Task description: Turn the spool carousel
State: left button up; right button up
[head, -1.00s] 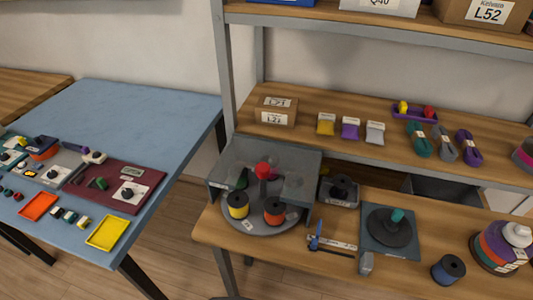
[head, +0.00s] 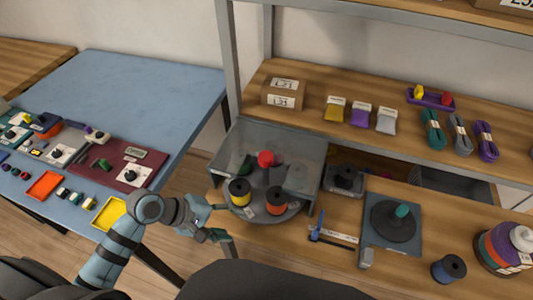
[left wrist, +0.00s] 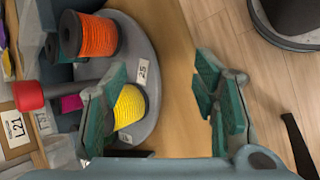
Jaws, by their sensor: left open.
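The spool carousel (head: 262,213) is a round grey turntable on the wooden bench, partly under a see-through grey cover. It has a red knob (head: 266,158) on its central post. A yellow spool (head: 240,191) stands at its front left and an orange spool (head: 277,200) at its front right. A dark green spool sits behind, under the cover. My left gripper (head: 218,222) is open and empty, just left of the carousel. In the left wrist view its teal fingers (left wrist: 165,98) are spread, with the yellow spool (left wrist: 128,106) beyond the left finger. My right gripper is not in view.
A blue tool (head: 316,226) and a dark blue spool (head: 449,268) lie near the front edge. The grey cover (head: 270,150) overhangs the carousel's back.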

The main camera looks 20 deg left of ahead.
pick_arm(q)
jog(key=w+a+r+n+t+h, duration=0.1)
jog(key=w+a+r+n+h, duration=0.15)
jog(key=w+r+n, duration=0.35)
jog(key=n+t+h, duration=0.2)
jog(key=n, duration=0.5)
send_near(265, 155)
jog(key=shift+y, duration=0.25)
jog(key=b+x, duration=0.1)
jog(key=x, duration=0.9)
jog(key=shift+d+f, duration=0.25)
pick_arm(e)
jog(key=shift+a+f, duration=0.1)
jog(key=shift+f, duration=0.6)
pick_arm(q)
jog(key=shift+s, duration=0.1)
grip_shut()
jog(key=shift+a, duration=0.15)
